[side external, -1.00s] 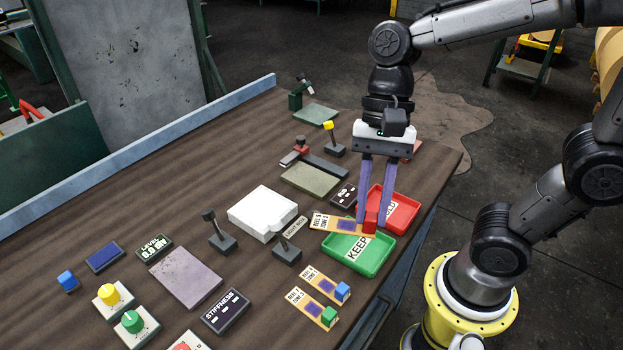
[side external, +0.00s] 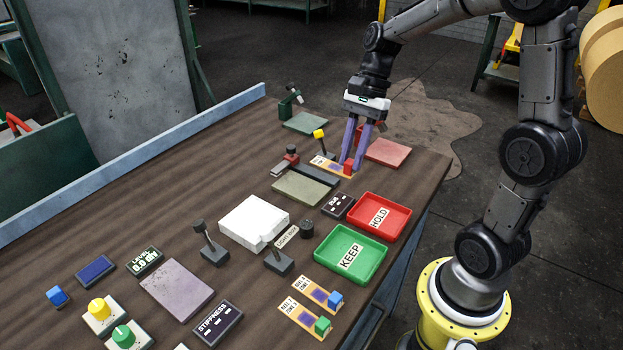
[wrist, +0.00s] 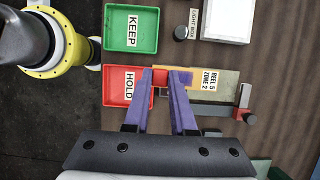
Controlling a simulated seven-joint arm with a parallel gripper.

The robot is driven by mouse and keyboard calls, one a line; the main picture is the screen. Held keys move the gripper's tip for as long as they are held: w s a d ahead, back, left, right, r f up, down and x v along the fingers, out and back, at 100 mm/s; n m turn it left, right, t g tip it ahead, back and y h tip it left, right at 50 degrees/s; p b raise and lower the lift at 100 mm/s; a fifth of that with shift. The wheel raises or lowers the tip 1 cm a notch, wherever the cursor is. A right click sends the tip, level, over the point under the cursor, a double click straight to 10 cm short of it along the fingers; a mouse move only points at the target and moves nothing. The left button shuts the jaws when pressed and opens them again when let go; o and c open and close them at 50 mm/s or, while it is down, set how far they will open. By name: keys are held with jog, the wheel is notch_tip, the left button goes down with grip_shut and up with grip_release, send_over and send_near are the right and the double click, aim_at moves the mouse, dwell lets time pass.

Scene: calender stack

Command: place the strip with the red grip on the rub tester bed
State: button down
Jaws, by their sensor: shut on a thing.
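The strip with the red grip (side external: 327,164) is orange with a white label and a dark patch. My gripper (side external: 349,163) is shut on its red grip (side external: 348,168). The strip sticks out to the left, apparently above the table. In the wrist view, the strip (wrist: 209,79) reads "REEL 5 ZONE 2" and overlaps the olive plate (wrist: 232,81). That plate, seemingly the rub tester bed (side external: 302,188), lies flat beside a dark rail (side external: 316,174) and near the RUB display (side external: 337,205). In the side view the strip appears beyond the rail; its height is unclear.
The red HOLD tray (side external: 399,230) and green KEEP tray (side external: 372,261) stand at the table's right. Two other strips, with a blue grip (side external: 335,299) and a green grip (side external: 322,326), lie nearer. A yellow-topped lever (side external: 319,134) stands close behind the held strip.

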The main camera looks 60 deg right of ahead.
aim_at(329, 161)
jog(key=w+f, duration=0.1)
jog(key=w, duration=0.1)
jog(key=w+f, duration=0.1)
jog(key=w, duration=0.1)
jog(key=w+d+f, duration=0.1)
jog(key=shift+w, duration=0.4)
jog(key=w+f, duration=0.3)
jog(key=shift+d+f, duration=0.35)
jog(key=shift+f, duration=0.05)
jog(key=shift+w+d+f, duration=0.1)
jog(key=shift+w+f, duration=0.45)
jog(key=shift+f, duration=1.7)
jog(key=c, duration=0.7)
grip_release()
jog(key=shift+f, duration=0.15)
jog(key=shift+c, duration=0.2)
